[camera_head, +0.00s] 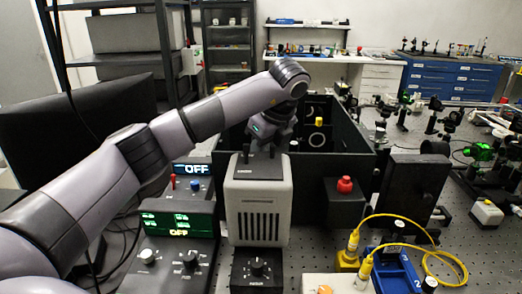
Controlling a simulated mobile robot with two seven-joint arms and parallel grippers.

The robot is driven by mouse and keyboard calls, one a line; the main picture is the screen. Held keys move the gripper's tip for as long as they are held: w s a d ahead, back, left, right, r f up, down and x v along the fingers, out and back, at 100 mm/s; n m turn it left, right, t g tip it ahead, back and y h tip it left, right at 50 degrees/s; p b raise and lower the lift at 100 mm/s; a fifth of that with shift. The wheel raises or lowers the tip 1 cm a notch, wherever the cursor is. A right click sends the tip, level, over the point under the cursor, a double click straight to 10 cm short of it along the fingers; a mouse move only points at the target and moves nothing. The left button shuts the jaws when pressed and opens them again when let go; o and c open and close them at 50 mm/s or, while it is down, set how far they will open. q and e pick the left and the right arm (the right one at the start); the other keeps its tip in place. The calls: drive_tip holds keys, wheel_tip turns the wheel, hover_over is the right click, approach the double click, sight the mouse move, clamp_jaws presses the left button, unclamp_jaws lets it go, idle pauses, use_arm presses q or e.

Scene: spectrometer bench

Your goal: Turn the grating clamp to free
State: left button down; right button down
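My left arm reaches in from the left. Its gripper (260,147) points down just above and behind the top of a pale grey vented housing (258,200), at the left part of an open black box (340,165). Two dark finger-like parts show there, but I cannot tell whether they are open or shut or touch anything. Inside the box are a small yellow-topped post (319,122) and a pale round optic (316,140). I cannot make out which part is the grating clamp; the gripper and housing hide part of the box's inside. My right gripper is not in view.
A red button (345,184) is on the box's front. Yellow cables (405,217) and a blue tray (393,268) lie at right front. Optics crowd the right.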

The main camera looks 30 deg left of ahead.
use_arm(q)
drive_tip(key=c, duration=1)
unclamp_jaws()
drive_tip(key=shift+p+v, duration=0.7)
drive_tip(key=shift+v, duration=2.95)
drive_tip(key=shift+r, duration=0.1)
